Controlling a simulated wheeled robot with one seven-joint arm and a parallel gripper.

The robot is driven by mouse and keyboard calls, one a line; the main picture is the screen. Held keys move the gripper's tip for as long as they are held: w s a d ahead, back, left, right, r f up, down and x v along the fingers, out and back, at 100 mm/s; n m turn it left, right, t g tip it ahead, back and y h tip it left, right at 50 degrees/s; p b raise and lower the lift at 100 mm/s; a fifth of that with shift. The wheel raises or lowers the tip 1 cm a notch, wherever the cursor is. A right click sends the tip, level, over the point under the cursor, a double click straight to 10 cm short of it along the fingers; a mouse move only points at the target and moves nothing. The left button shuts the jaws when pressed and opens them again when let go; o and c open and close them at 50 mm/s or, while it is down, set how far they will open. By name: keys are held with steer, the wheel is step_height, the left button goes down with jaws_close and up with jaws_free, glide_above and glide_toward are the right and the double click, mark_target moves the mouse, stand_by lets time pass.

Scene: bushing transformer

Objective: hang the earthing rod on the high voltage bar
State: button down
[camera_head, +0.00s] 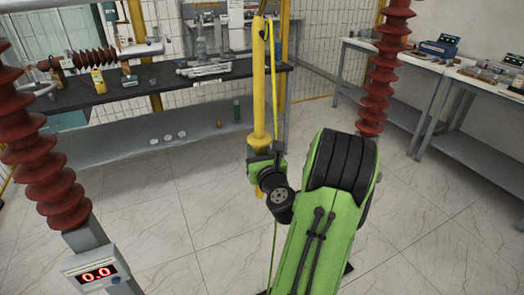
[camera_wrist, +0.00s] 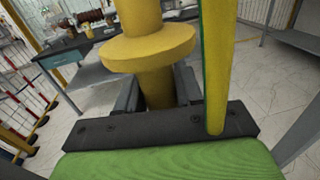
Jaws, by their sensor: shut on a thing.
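A thin yellow-green cable (camera_head: 272,110) hangs beside the rod.
Red-brown ribbed insulators stand at left (camera_head: 45,165) and right (camera_head: 380,85). A meter reading 0.0 (camera_head: 95,274) is at lower left. A dark workbench (camera_head: 150,90) with parts is behind; pale tables (camera_head: 440,65) stand at right. Tiled floor (camera_head: 180,225) is clear between.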

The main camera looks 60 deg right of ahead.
steer(key=w+d+f+p, duration=0.1)
steer(key=w+d+f, duration=0.2)
steer(key=w, duration=0.3)
steer(key=shift+d+f, duration=0.25)
steer(key=shift+f, duration=0.4)
stand_by(0.3)
